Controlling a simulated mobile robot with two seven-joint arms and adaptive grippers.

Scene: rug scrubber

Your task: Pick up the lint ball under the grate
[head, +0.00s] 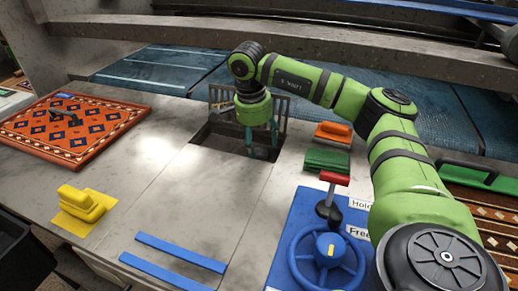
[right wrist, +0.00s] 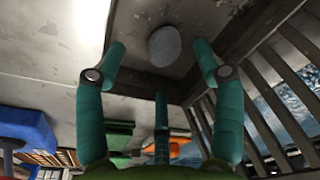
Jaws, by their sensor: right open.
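The lint ball (right wrist: 165,46) is a grey, rounded lump in the right wrist view, lying on the stained floor of the recess. My right gripper (head: 262,150) points down at the square opening (head: 214,143) in the worktop. Its teal fingers are spread open and empty, and in the right wrist view the gripper (right wrist: 160,72) has the lint ball ahead, between its fingertips, with no visible contact. The barred grate (head: 222,97) stands raised at the opening's back edge; its bars also show in the right wrist view (right wrist: 262,125). The lint ball cannot be seen in the head view. My left gripper is not in view.
Right of the opening lie a green brush (head: 327,160) and an orange one (head: 333,132). A blue panel with a blue wheel (head: 326,257) and red-handled lever (head: 334,178) stands in front. A yellow tool (head: 82,203) and patterned rug piece (head: 70,128) are left. Worktop left of the opening is clear.

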